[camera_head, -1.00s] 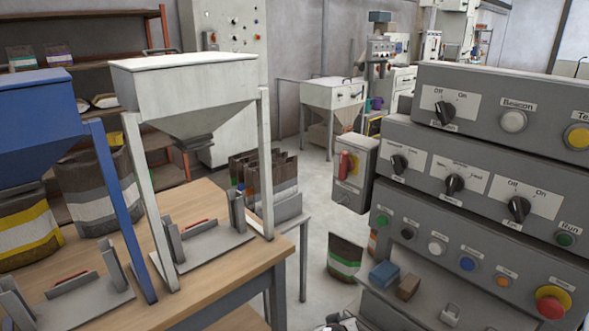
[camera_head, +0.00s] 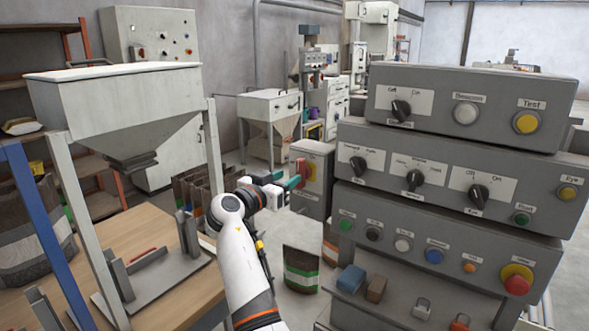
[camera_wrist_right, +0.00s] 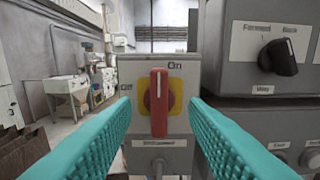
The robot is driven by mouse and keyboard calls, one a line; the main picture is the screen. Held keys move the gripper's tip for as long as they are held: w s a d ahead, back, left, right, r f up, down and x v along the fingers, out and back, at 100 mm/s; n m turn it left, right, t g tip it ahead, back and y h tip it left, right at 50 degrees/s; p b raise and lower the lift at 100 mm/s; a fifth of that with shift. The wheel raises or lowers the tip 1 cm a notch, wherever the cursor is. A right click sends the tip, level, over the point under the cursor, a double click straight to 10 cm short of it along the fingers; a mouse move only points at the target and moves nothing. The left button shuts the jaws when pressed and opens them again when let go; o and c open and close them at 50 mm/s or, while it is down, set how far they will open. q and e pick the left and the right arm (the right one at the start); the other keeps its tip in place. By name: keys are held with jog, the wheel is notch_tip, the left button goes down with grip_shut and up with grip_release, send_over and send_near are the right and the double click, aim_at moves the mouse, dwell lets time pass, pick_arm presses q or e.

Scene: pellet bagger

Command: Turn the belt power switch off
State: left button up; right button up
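The power switch is a red handle (camera_wrist_right: 159,102) on a yellow plate (camera_wrist_right: 176,88), mounted on a grey box (camera_wrist_right: 130,70). The handle stands upright, its top towards the "On" label; "Off" is at the left. The label below the handle is not clearly legible. In the head view the switch box (camera_head: 318,185) stands left of the large control panels, its handle (camera_head: 300,170) partly behind my gripper. My right gripper (camera_head: 292,182) is open, with teal fingers to either side of the handle in the wrist view and nothing visibly held. My left gripper is out of view.
Stacked grey control panels (camera_head: 440,150) with knobs and buttons stand close on the right. A bag (camera_head: 301,268) stands on the floor below the switch box.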

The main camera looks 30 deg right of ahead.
aim_at(298, 171)
jog(key=x, duration=0.4)
jog(key=shift+w+d+p, duration=0.1)
jog(key=shift+d+p, duration=0.05)
jog(key=shift+p, duration=0.25)
jog(key=shift+w+d, duration=0.25)
jog(key=shift+d, duration=0.3)
jog(key=c, duration=0.6)
jog(key=shift+c, duration=0.2)
